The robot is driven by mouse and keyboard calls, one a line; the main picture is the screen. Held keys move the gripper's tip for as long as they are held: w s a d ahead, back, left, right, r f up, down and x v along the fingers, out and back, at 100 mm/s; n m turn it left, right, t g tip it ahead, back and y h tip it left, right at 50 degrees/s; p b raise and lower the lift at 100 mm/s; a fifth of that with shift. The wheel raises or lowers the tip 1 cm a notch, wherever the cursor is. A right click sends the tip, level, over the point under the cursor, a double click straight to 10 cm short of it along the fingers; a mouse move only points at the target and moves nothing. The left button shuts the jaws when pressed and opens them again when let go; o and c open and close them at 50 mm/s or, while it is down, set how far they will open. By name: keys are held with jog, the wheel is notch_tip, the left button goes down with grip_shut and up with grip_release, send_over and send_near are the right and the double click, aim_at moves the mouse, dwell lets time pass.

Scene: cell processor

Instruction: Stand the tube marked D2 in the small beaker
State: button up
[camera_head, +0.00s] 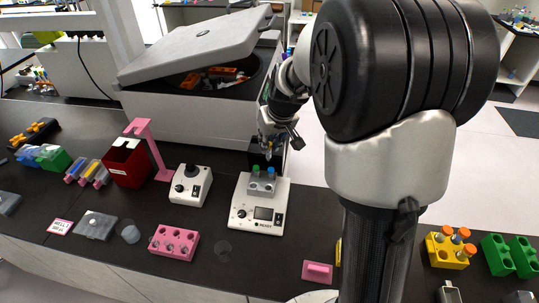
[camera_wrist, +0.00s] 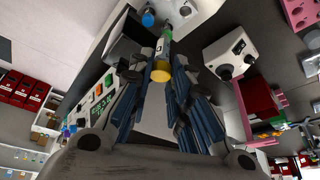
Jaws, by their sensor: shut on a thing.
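My gripper (camera_wrist: 160,78) is shut on a tube (camera_wrist: 163,47) with a yellow end facing the wrist camera and a pale label; the marking is too small to read. In the head view my gripper (camera_head: 270,146) is above and just behind a grey block (camera_head: 262,187) on a white device, and the held tube is hard to make out there. Two clear, empty-looking vessels stand on the bench: one (camera_head: 222,249) right of the pink rack, one (camera_head: 131,233) left of it. I cannot tell which is the small beaker.
The block holds tubes with green (camera_head: 256,170) and blue (camera_head: 270,172) caps. A pink rack (camera_head: 174,242), a white knobbed device (camera_head: 191,185), a red box (camera_head: 125,163) and a pink stand (camera_head: 150,150) are to the left. A large open centrifuge (camera_head: 190,105) stands behind.

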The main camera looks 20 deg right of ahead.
notch_tip(320, 180, up, 3)
jog(key=shift+f, duration=0.15)
jog(key=shift+a+r, duration=0.1)
jog(key=shift+r, duration=0.2)
jog(key=shift+s+a+r, duration=0.1)
jog(key=shift+a, duration=0.05)
jog(key=s+a+f+b, duration=0.6)
jog(key=a+f+b, duration=0.2)
jog(key=a, duration=0.2)
jog(key=s+a+f+b, duration=0.7)
jog(key=a+b, duration=0.1)
jog(key=a, duration=0.2)
jog(key=shift+a+f, duration=0.15)
jog(key=shift+f, duration=0.2)
jog(key=shift+s, duration=0.1)
jog(key=shift+w, duration=0.2)
jog(key=shift+w, duration=0.15)
